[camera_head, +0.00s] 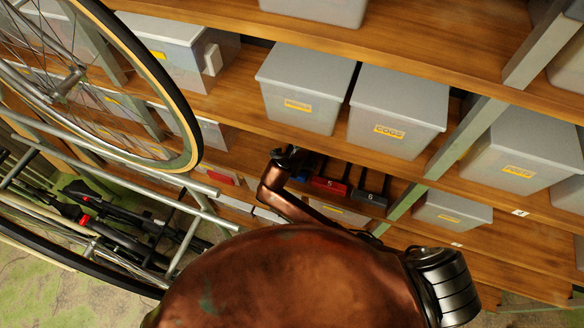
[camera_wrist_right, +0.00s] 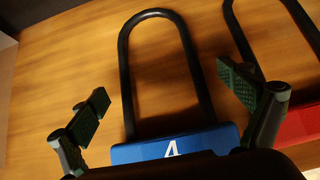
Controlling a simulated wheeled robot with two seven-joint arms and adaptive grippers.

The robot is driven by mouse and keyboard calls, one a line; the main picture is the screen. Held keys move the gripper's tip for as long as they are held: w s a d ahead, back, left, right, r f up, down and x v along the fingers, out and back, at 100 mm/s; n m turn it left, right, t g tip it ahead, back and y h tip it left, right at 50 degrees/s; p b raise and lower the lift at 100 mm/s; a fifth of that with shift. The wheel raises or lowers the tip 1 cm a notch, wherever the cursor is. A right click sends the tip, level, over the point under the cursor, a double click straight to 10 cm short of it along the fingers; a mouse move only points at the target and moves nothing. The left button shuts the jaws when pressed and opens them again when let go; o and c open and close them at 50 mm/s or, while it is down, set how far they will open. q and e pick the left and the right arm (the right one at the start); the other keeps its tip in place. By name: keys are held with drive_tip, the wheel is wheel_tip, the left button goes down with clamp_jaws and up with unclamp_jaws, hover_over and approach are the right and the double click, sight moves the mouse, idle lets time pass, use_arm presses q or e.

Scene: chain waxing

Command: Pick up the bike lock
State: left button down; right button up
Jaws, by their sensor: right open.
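A bike lock with a black U-shaped shackle and a blue body marked 4 (camera_wrist_right: 172,150) lies on a wooden shelf in the right wrist view. My right gripper (camera_wrist_right: 165,88) is open, with one green-padded finger on each side of the shackle. It appears apart from the lock and holds nothing. In the head view my right gripper (camera_head: 287,155) is small and dark at the end of the copper arm, partly hidden, beside the blue lock (camera_head: 312,166). My left gripper is not in view.
A red lock (camera_wrist_right: 300,122) lies close to the right of the blue one; it also shows in the head view (camera_head: 330,185), with a black lock (camera_head: 371,198) beyond. Grey bins (camera_head: 306,85) fill the shelf above. A bike wheel (camera_head: 186,125) stands at left.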

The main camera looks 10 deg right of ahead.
drive_tip(key=c, duration=2.2)
drive_tip(key=shift+r, duration=0.1)
